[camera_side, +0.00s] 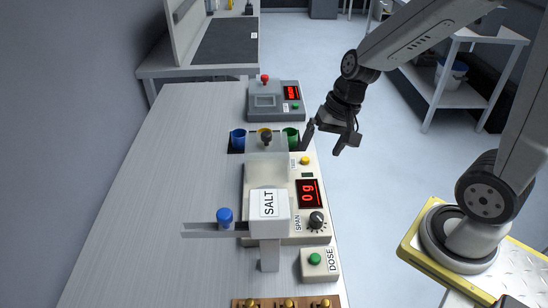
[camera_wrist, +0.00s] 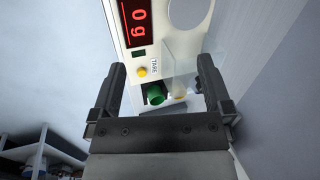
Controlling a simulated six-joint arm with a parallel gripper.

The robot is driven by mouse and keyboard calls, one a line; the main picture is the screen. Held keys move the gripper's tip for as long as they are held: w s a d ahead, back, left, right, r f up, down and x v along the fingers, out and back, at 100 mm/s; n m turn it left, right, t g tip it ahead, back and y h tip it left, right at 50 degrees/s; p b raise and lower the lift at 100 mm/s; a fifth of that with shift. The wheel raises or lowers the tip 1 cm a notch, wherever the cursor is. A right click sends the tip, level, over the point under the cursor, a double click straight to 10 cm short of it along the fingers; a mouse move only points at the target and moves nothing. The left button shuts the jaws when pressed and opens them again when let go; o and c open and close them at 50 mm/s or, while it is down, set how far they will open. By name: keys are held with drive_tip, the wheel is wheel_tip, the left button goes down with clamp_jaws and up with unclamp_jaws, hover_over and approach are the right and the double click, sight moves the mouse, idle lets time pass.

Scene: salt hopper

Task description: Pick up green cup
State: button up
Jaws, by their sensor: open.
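In the wrist view the green cup (camera_wrist: 156,95) shows between my fingers but farther off. My gripper (camera_side: 322,146) is open and empty, to the right of the green cup in the side view, apart from it. In the wrist view both fingers of my gripper (camera_wrist: 159,82) are spread wide.
The white salt hopper (camera_side: 268,203) and scale display (camera_side: 310,193), reading 0 g, stand in front of the cups. A grey device with a red button (camera_side: 265,78) stands behind them. A blue knob (camera_side: 224,217) sits on a rail at left. The table's left side is clear.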

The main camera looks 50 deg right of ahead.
drive_tip(key=w+d+r+m+t, duration=0.1)
drive_tip(key=w+d+m+t, duration=1.3)
drive_tip(key=m, duration=1.1)
drive_tip(key=g, duration=0.3)
approach(290, 138)
drive_tip(key=w, duration=0.1)
drive_tip(key=w+d+f, duration=0.1)
drive_tip(key=w, duration=0.1)
drive_tip(key=shift+w+d+f, duration=0.2)
drive_tip(key=shift+d+f, duration=0.1)
drive_tip(key=shift+f, duration=0.1)
drive_tip(key=shift+f+y, duration=0.3)
drive_tip(key=shift+f, duration=0.2)
drive_tip(key=shift+x, duration=1.35)
drive_tip(key=shift+x, duration=2.6)
drive_tip(key=shift+d, duration=0.1)
drive_tip(key=shift+c, duration=0.2)
